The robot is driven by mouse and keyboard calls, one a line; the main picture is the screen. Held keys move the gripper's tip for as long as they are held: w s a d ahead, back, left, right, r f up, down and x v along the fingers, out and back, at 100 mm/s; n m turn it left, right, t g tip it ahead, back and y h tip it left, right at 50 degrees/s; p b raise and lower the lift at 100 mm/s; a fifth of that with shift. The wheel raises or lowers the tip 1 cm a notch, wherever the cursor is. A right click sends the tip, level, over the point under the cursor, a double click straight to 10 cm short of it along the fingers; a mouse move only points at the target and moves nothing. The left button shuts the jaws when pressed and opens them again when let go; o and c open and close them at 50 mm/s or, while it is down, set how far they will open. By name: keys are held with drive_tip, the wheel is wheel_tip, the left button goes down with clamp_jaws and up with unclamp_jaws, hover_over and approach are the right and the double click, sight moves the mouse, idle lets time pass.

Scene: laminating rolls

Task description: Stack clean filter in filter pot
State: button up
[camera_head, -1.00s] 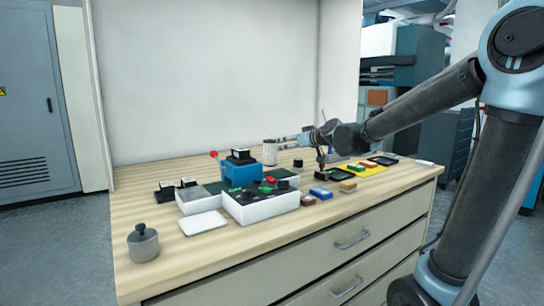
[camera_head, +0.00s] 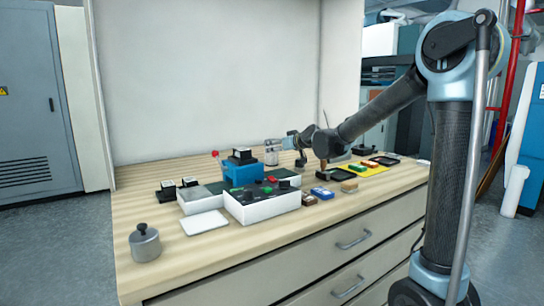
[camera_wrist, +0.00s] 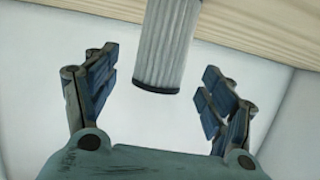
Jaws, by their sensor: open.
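The clean filter is a white pleated cylinder (camera_head: 271,157) standing upright at the back of the bench, right of the blue device. In the wrist view the filter (camera_wrist: 168,42) shows between and beyond my fingertips, its top cut off by the picture edge. My gripper (camera_wrist: 160,68) is open, one finger on each side of the filter, with visible gaps. In the head view my gripper (camera_head: 277,144) is at the filter's upper part. A grey metal cylinder with a black knob (camera_head: 145,243) stands at the front left; I cannot tell whether it is the filter pot.
A blue device (camera_head: 240,173), a white box with dark top (camera_head: 262,210) and a white pad (camera_head: 204,222) fill the bench middle. A blue block (camera_head: 322,192) and a yellow mat (camera_head: 366,172) lie right. The bench's left side is largely clear.

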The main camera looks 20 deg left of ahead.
drive_tip(key=shift+x, duration=2.6)
drive_tip(key=shift+c, duration=0.6)
drive_tip(key=c, duration=1.1)
drive_tip(key=shift+c, duration=0.2)
wheel_tip(320, 180, up, 10)
drive_tip(key=shift+r, duration=0.1)
